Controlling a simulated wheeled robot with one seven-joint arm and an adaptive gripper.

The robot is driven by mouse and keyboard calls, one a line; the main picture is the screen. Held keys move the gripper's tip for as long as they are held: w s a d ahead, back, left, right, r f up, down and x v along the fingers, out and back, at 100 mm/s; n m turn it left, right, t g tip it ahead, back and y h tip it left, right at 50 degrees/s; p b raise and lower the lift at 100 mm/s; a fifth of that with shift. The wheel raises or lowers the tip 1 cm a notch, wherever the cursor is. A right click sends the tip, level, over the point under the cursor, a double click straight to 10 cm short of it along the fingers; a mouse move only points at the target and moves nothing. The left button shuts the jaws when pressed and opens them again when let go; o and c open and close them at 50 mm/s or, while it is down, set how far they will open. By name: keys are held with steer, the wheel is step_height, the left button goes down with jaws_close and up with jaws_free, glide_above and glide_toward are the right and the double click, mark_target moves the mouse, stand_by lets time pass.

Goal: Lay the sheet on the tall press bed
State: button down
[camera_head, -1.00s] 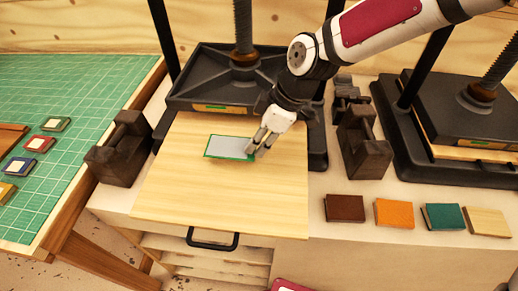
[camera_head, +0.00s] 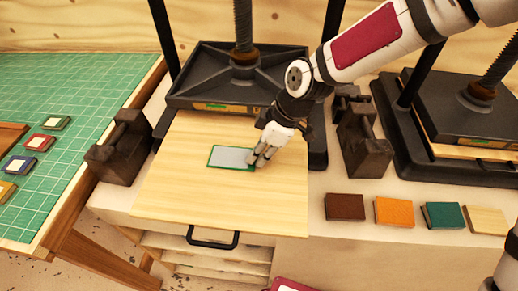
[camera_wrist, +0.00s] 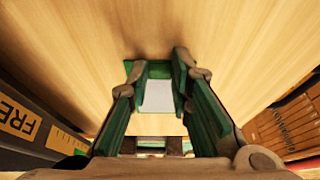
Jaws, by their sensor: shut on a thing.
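The sheet (camera_head: 228,157) is a pale grey rectangle with a green border. It lies level on or just over the light wooden bed (camera_head: 200,205) of the tall press (camera_head: 225,78); I cannot tell if it touches. My gripper (camera_head: 258,158) is shut on the sheet's right end. In the wrist view the sheet (camera_wrist: 157,97) shows between the green-padded fingers of my gripper (camera_wrist: 156,75), with pale wood beyond. The fingers hide the sheet's right edge in the head view.
Dark weights (camera_head: 121,148) (camera_head: 363,145) stand on both sides of the bed. A second, lower press (camera_head: 462,110) is at right. Coloured blocks (camera_head: 393,211) line the bench's front right. A green mat (camera_head: 75,95) lies at left. The bed's front, near its handle (camera_head: 212,238), is clear.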

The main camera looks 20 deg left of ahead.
steer(key=c, duration=1.4)
jaws_free()
steer(key=shift+c, duration=0.2)
steer(key=shift+r, duration=0.1)
steer(key=shift+r, duration=0.3)
steer(key=v, duration=1.2)
steer(key=shift+r+p, duration=0.25)
steer(key=shift+p, duration=0.1)
